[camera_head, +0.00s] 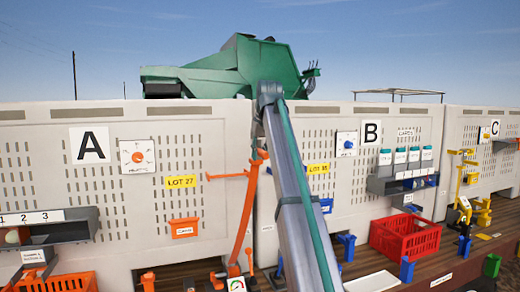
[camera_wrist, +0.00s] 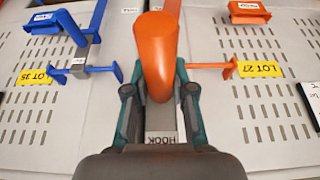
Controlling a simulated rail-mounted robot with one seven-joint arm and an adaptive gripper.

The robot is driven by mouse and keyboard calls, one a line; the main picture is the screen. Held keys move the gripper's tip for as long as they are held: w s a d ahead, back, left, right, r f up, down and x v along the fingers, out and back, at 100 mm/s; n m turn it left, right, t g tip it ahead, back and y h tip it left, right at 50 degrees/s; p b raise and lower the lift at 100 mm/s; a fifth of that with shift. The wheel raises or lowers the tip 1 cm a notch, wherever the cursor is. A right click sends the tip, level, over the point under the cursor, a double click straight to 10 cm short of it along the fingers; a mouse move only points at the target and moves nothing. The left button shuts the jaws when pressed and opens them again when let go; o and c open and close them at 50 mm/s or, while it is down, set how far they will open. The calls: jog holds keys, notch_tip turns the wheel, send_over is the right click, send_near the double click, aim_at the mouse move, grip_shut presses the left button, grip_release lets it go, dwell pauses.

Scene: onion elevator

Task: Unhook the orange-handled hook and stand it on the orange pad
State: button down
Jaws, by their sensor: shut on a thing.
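In the wrist view my gripper (camera_wrist: 159,92) is shut around the orange-handled hook (camera_wrist: 156,55). Its thick orange handle runs up and away from between my fingers. A grey part with an upside-down HOOK label (camera_wrist: 163,137) shows between the fingers. In the head view a long orange upright (camera_head: 243,215) stands before the wall beside my arm, with a thin orange crossbar (camera_head: 228,176) to its left. My gripper is not clearly seen there. I cannot tell whether the hook still hangs on something. I cannot pick out the orange pad.
A blue lever (camera_wrist: 75,27) stands left of the handle in the wrist view. A yellow stand (camera_head: 463,195) is at right.

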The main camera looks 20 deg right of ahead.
jog(key=s, duration=0.9)
jog(key=shift+s+d, duration=0.3)
jog(key=shift+s, duration=0.05)
dwell(0.8)
